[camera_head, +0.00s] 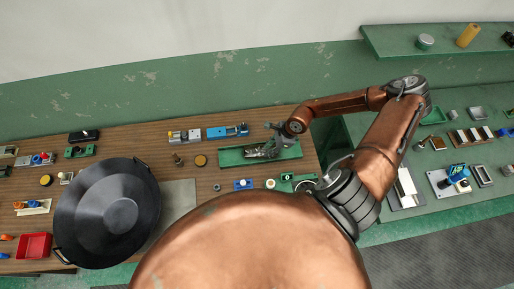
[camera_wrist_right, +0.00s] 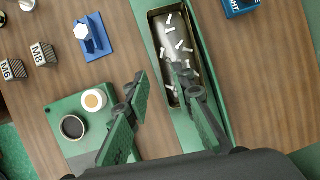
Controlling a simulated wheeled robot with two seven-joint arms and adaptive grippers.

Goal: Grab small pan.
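A small oblong metal pan (camera_wrist_right: 158,28) with several white pegs lies in a long green tray (camera_wrist_right: 200,132); the pan also shows, partly covered by my gripper, in the head view (camera_head: 252,153). My right gripper (camera_wrist_right: 159,75) is open with nothing between its fingers, and in the head view it (camera_head: 270,140) hangs over the green tray. In the wrist view one finger overlaps the pan and the other is left of the tray; contact cannot be told. A much bigger round black pan (camera_head: 108,212) with two handles is at the left. My left gripper is not in view.
A green block with two round cups (camera_wrist_right: 88,118) sits left of the tray in the wrist view, near one finger. A blue holder (camera_wrist_right: 92,38) is beyond it. A red bin (camera_head: 34,246) stands at the left. A green bench (camera_head: 465,98) adjoins at right.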

